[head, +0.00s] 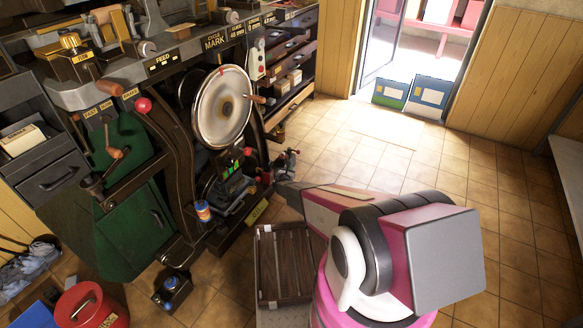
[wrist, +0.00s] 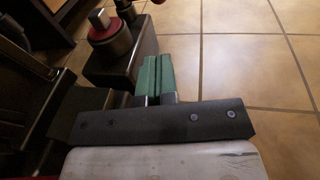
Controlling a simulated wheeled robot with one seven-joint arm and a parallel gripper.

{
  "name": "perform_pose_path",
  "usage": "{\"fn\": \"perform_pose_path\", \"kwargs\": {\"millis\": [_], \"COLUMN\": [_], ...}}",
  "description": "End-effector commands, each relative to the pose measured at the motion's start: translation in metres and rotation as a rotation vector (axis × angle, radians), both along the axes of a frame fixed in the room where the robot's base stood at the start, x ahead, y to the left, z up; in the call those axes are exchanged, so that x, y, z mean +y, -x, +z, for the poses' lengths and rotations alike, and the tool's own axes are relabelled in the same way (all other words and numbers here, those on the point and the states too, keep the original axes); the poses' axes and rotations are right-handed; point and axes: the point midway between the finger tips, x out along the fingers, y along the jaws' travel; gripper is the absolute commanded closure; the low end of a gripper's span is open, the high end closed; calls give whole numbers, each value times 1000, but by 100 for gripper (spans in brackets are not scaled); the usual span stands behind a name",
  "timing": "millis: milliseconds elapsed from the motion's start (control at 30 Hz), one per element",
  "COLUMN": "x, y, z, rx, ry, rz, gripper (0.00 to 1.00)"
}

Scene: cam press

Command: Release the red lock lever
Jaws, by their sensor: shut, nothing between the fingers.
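In the wrist view my gripper (wrist: 153,75) has its two green fingers side by side and shut, with nothing between them. Just ahead and left of the fingertips is a red-topped knob (wrist: 99,18) on a round grey collar, fixed to a dark block (wrist: 122,58). I cannot tell whether this is the lock lever. In the head view a lever with a red ball knob (head: 143,105) stands on the press front near the BRAKE label, well left of my arm. My gripper's fingers are not clear in the head view; my arm's end is by the press's lower right side.
The press's large wheel (head: 222,107) stands left of my arm. A dark slatted platform (head: 284,262) lies on the floor beside my arm. A red bucket (head: 92,306) is at lower left. The tiled floor (head: 480,190) to the right is clear.

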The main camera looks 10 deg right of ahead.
Motion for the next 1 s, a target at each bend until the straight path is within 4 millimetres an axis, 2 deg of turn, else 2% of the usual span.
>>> {"fn": "perform_pose_path", "kwargs": {"millis": [500, 600, 800, 1000], "x": [-37, -44, -52, -53], "y": [-82, -97, -114, -116], "z": [-13, -9, -5, -4], "rx": [0, -1, 1, 1], "ry": [-1, 0, 0, 0], "rz": [-1, -1, 0, 0], "gripper": [100, 100, 100, 100]}}
